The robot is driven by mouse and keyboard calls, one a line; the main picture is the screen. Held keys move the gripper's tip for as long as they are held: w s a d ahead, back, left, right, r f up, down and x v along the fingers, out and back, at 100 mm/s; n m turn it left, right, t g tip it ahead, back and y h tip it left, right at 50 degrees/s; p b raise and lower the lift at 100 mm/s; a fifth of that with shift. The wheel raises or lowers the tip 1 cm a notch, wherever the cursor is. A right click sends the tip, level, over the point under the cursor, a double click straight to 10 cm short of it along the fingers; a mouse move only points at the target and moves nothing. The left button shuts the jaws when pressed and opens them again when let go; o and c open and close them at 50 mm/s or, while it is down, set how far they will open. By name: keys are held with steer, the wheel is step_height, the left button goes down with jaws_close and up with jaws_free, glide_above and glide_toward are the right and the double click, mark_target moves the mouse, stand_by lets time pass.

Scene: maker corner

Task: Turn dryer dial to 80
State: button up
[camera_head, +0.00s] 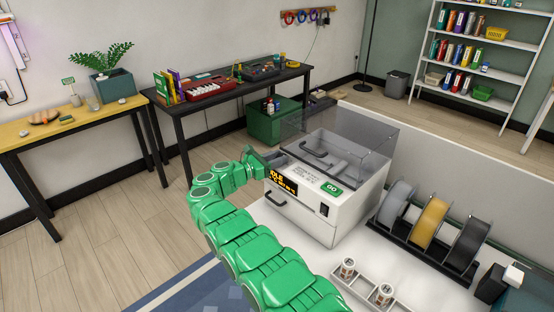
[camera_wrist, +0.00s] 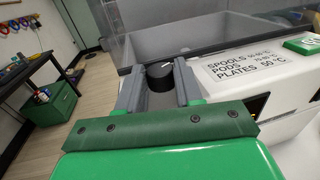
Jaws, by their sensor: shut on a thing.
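The dryer (camera_head: 345,219) is a white box with a clear lid, on the white bench in the head view. Its front has an orange-lit display (camera_head: 283,183), its second line too small to read, and a green GO button (camera_head: 331,188). The dark round dial (camera_wrist: 160,75) with a white pointer mark shows between my fingers in the wrist view. My gripper (camera_wrist: 157,82) is shut on this dial from both sides, at the dryer's left top corner. In the head view my gripper (camera_head: 268,159) covers the dial.
A printed label (camera_wrist: 243,64) lists spools, pods and plates temperatures. Right of the dryer stands a rack with several spools (camera_head: 432,222). A white tray (camera_head: 372,296) with two small pods lies in front. The clear lid (camera_head: 352,140) rises behind the dial.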

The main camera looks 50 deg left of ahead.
steer(key=shift+m+h, duration=0.3)
steer(key=shift+h, duration=0.2)
stand_by(0.5)
steer(key=o, duration=1)
steer(key=shift+s, duration=0.1)
steer(key=v, duration=0.7)
steer(key=shift+s, duration=0.25)
